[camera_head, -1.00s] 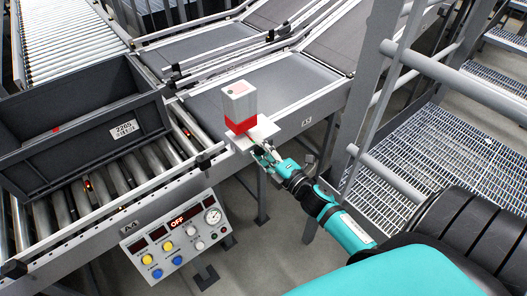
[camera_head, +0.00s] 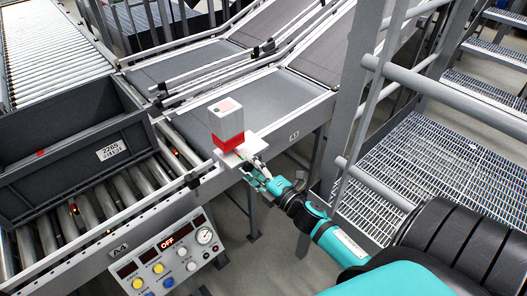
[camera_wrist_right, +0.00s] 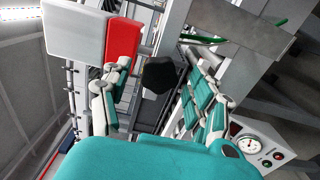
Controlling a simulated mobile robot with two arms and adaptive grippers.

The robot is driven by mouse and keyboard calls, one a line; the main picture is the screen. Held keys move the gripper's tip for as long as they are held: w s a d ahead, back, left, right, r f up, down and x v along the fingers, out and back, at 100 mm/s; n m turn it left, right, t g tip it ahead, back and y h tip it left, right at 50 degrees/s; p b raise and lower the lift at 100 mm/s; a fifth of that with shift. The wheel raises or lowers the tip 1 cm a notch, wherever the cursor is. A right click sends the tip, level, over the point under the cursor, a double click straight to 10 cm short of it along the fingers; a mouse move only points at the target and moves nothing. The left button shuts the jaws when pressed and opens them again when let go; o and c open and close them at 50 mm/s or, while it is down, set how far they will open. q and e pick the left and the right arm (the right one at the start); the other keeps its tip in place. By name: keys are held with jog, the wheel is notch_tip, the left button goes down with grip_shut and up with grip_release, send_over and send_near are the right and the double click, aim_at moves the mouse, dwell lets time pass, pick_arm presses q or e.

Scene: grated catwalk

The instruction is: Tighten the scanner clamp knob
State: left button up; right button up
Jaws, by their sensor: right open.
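The scanner (camera_head: 227,124) is a white box with a red lower band, standing on a white bracket plate (camera_head: 240,152) at the conveyor's side rail. In the right wrist view the scanner (camera_wrist_right: 75,33) is at the upper left. A black clamp knob (camera_wrist_right: 158,76) shows there between the two fingers. My right gripper (camera_head: 259,176) is just below and right of the bracket. In its wrist view the right gripper (camera_wrist_right: 158,95) is open, with a finger on each side of the knob and visible gaps. The knob is hard to make out in the head view. My left gripper is not in view.
A dark crate (camera_head: 60,127) sits on the rollers at left.

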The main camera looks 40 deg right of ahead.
jog(key=s, duration=1.1)
jog(key=shift+s+d, duration=0.2)
jog(key=shift+d, duration=0.25)
jog(key=s+a+f+m+g+h, duration=0.1)
jog(key=s+f+m+g, duration=0.2)
jog(key=f, duration=0.7)
jog(key=s+a+f+m+g, duration=0.15)
jog(key=f+m, duration=0.25)
jog(key=f, duration=0.6)
jog(key=s+f+m+g+h, duration=0.1)
jog(key=s+f+m+g, duration=0.2)
jog(key=f, duration=0.7)
jog(key=s+a+f+m+g, duration=0.3)
jog(key=s+f, duration=0.6)
jog(key=s, duration=0.3)
jog(key=s+a+f+m+g, duration=0.3)
jog(key=s+f+g, duration=0.3)
jog(key=s+f, duration=0.3)
jog(key=s+a, duration=0.1)
jog(key=s, duration=0.1)
jog(key=shift+s+a, duration=0.15)
jog(key=shift+s, duration=0.25)
jog(key=shift+s+f+m+g, duration=0.15)
jog(key=shift+s+m+g, duration=0.1)
jog(key=shift+m, duration=0.05)
jog(key=shift+c, duration=0.4)
